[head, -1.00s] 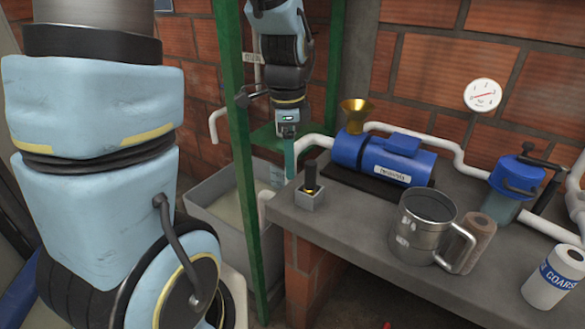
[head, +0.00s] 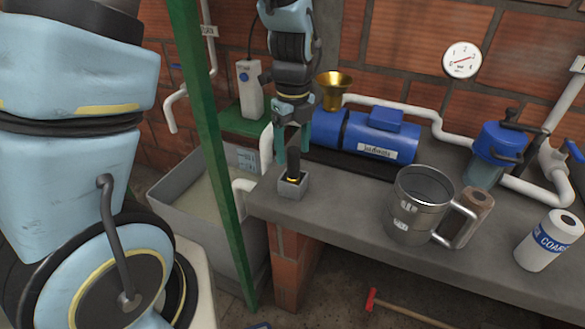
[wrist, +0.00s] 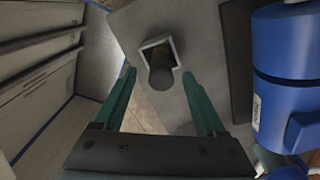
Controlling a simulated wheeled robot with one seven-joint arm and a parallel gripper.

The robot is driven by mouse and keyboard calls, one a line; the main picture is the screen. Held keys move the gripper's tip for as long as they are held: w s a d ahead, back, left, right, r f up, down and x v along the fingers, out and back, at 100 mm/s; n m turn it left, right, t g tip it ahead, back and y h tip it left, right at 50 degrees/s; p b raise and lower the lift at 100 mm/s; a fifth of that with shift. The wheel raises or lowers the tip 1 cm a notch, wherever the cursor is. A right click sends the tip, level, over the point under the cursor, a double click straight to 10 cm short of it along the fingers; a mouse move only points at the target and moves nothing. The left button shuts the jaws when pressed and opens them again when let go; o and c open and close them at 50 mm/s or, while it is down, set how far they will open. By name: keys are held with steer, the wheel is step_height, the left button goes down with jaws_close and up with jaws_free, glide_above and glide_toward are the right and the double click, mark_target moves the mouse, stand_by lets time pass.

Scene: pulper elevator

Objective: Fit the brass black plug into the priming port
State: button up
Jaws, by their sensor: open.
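The black plug (head: 293,163) with a brass band stands upright in a small grey square holder (head: 292,188) at the left end of the bench. My gripper (head: 292,148) is just above it, pointing down, with its teal fingers apart and empty. In the wrist view, the plug (wrist: 161,76) shows as a dark round top between the fingertips (wrist: 159,76). I cannot tell whether the fingers reach down beside it. The blue pump (head: 365,135) lies behind on a dark base, with a brass funnel (head: 334,92) at its left end. I cannot make out the priming port.
A steel mug (head: 420,205) and a brown roll (head: 475,212) stand right of the plug. A white labelled cylinder (head: 548,240) and a blue-capped filter (head: 500,145) are farther right. A green post (head: 205,150) and a grey tank (head: 180,205) are at the left.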

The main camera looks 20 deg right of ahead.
mark_target(293, 164)
steer(key=shift+f+p, duration=0.85)
steer(key=shift+f, duration=1.7)
jaws_close()
